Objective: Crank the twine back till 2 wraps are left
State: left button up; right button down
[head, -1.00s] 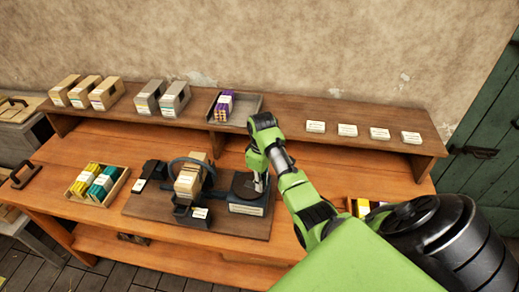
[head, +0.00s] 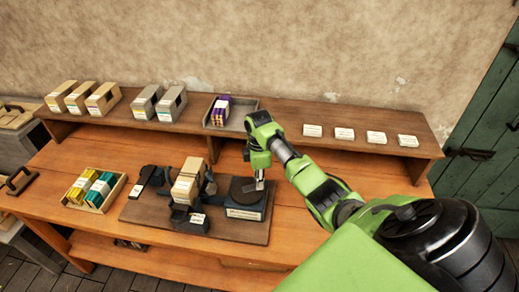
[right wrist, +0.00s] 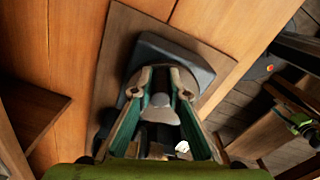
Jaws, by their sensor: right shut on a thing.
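A press-like device stands on a dark wooden board (head: 150,212) on the bench. It has a beige block stack (head: 187,183) at its middle, a dark blue curved part (head: 209,181) beside the stack, and a round black disc on a labelled dark base (head: 243,213) at the right. My right gripper (head: 258,183) reaches down over the disc. In the right wrist view its green-padded fingers (right wrist: 160,85) are shut around a small grey knob (right wrist: 157,103). I cannot make out any twine or its wraps. My left gripper is not in view.
A tray of yellow and teal packs (head: 95,190) lies left on the bench. The raised shelf (head: 290,140) holds beige and grey boxes (head: 103,99), a tray with a purple bundle (head: 220,110) and several white cards (head: 344,133).

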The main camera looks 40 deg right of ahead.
jog(key=shift+w, duration=0.1)
dwell(0.4)
jog(key=c, duration=2)
grip_release()
jog(key=shift+o, duration=0.2)
notch_tip(320, 180, up, 12)
jog(key=shift+r, duration=0.1)
